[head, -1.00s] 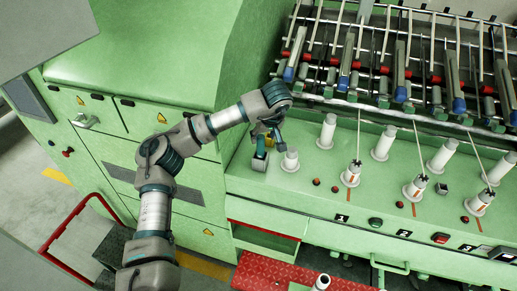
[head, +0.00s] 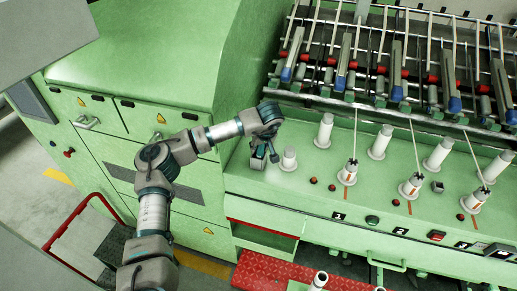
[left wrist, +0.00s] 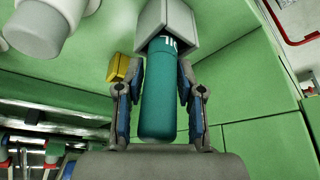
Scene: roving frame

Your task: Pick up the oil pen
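The oil pen (left wrist: 163,100) is a teal cylinder with white letters in the left wrist view. Its far end is in a grey box-shaped holder (left wrist: 192,25). My left gripper (left wrist: 160,75) has one finger on each side of the pen, with the tips close to it near the holder. I cannot tell whether they touch or press it. In the head view my left gripper (head: 264,148) points down at the machine's deck beside a white spool (head: 288,160); the pen is mostly hidden there by the hand. My right gripper is not in view.
A small yellow thing (left wrist: 125,68) is just left of the gripper in the left wrist view. Several white spools line the green deck, with rods and rollers behind. A tall green cabinet (head: 140,50) stands left. The deck's front strip has buttons.

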